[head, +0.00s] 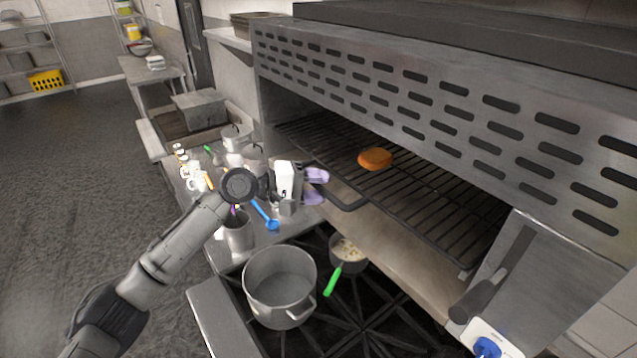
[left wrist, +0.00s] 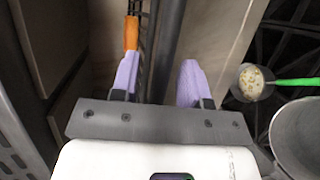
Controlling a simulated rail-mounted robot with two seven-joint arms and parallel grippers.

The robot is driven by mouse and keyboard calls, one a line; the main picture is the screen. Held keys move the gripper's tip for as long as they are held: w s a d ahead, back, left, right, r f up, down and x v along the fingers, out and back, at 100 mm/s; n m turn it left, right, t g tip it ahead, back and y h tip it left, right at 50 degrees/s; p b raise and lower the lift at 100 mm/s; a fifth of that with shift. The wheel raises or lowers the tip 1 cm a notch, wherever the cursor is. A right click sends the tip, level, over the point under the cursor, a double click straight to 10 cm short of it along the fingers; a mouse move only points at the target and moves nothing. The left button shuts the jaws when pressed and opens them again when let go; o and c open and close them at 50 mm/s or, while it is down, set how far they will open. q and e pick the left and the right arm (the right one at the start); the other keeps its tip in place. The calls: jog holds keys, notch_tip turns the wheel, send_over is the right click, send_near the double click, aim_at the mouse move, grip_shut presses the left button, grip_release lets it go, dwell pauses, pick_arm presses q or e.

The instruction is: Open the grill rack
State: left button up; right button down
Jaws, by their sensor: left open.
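An orange-brown food piece (head: 375,158) lies on the rack. My left gripper (head: 325,187) is open, its two purple fingers pointing toward the left part of the handle. In the left wrist view, a dark bar (left wrist: 167,45), seemingly the handle, runs between the fingers with gaps on both sides. The food piece (left wrist: 131,33) shows past the left fingertip there. My right gripper is not in view.
Below the rack, a large steel pot (head: 280,285) and a small pan (head: 347,252) with a green handle stand on the stove. A counter on the left holds utensils and containers. A dark lever (head: 490,290) and a blue knob (head: 487,347) are at the lower right.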

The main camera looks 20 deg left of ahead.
pick_arm(q)
jog(key=shift+w+d, duration=0.1)
grip_shut()
dwell(0.4)
